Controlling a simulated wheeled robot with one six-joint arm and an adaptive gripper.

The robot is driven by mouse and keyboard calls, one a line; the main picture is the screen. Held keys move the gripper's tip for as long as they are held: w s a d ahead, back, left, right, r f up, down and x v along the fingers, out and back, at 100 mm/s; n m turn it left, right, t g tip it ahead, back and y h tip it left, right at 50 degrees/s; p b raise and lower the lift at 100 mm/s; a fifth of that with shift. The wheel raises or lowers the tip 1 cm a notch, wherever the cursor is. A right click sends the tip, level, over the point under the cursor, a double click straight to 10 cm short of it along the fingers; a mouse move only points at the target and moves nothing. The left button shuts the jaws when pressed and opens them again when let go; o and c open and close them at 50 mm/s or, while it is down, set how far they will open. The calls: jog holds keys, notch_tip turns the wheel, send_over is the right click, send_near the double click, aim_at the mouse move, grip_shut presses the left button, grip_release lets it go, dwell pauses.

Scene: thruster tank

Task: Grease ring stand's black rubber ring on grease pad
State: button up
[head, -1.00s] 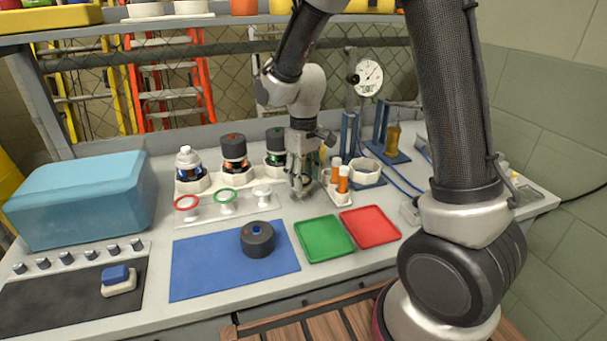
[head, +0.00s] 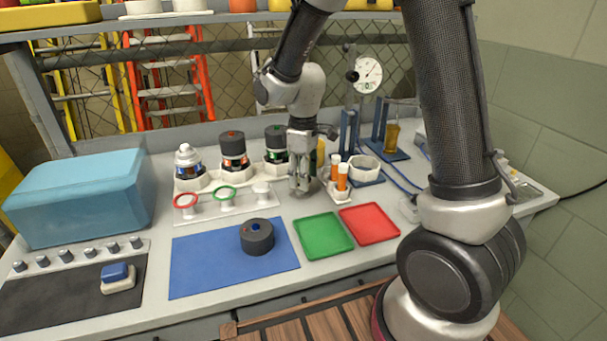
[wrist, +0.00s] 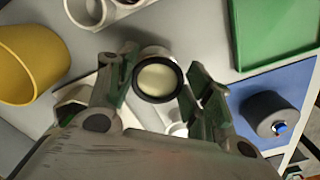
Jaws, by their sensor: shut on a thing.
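My gripper (head: 299,187) is at the back middle of the bench, pointing down, right of the ring stand (head: 228,208). In the wrist view my gripper (wrist: 161,65) is shut on the black rubber ring (wrist: 157,101), which lies between its fingertips. The round cream grease pad (wrist: 158,79) shows through the ring, directly below it. I cannot tell whether ring and pad touch. In the head view my gripper hides the pad. The stand carries a red ring (head: 185,201) and a green ring (head: 225,193); its right-hand white post (head: 262,187) is bare.
Jars in white holders (head: 233,150) stand behind the stand. A yellow cup (wrist: 32,62) is close by. A green tray (head: 323,237), a red tray (head: 370,223) and a blue mat (head: 205,265) lie in front.

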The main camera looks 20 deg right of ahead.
jog(key=shift+a, duration=0.1)
jog(key=m, duration=0.5)
jog(key=shift+s+f, duration=0.1)
jog(key=shift+f, duration=0.05)
jog(key=shift+c, duration=0.2)
jog(key=m, duration=0.4)
jog(key=n, duration=0.2)
jog(key=shift+w+n, duration=0.2)
jog(key=shift+n, duration=0.1)
jog(key=shift+c, duration=0.4)
jog(key=n, duration=0.6)
jog(key=shift+s, duration=0.1)
